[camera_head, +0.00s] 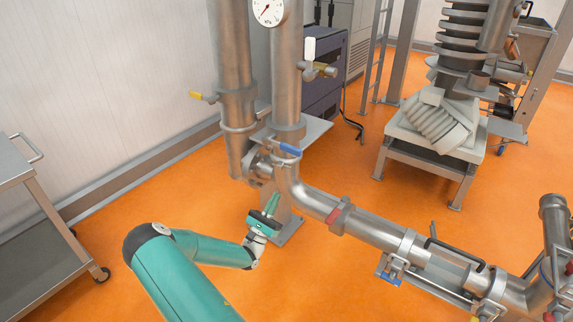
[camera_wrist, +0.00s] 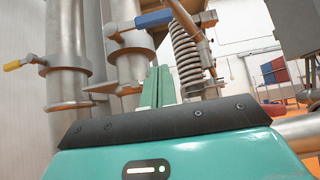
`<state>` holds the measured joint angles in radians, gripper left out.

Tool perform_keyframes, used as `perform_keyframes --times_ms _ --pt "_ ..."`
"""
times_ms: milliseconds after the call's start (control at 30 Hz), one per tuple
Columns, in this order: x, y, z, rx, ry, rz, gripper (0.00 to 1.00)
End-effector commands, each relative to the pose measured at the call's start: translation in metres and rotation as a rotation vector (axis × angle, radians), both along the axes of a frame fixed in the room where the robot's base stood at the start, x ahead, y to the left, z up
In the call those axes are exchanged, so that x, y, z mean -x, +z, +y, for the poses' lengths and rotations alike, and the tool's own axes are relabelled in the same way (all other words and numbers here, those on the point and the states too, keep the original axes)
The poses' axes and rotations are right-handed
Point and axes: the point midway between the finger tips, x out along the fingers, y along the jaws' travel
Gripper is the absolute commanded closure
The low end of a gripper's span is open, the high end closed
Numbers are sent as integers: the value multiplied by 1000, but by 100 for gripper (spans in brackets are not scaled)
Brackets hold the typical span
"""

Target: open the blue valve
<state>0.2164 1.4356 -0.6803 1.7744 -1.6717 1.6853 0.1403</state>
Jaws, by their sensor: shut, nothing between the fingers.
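The blue valve (camera_head: 289,150) is a blue lever handle on the steel pipework, just below the upright pipe with the gauge. In the wrist view the blue lever (camera_wrist: 155,18) lies roughly level at the top, beyond my fingers. My gripper (camera_head: 274,199) is below and a little left of the blue lever in the head view, pointing up. In the wrist view its green fingers (camera_wrist: 157,84) are together and empty, apart from the lever.
A yellow-handled valve (camera_head: 198,96) is on the left pipe. A metal cart (camera_head: 42,195) stands at the left. Orange floor is open around my arm.

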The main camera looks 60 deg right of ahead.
Motion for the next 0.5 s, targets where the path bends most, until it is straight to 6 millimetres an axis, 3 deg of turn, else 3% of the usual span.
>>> perform_keyframes --times_ms 500 --pt "0 4 -7 5 8 14 100"
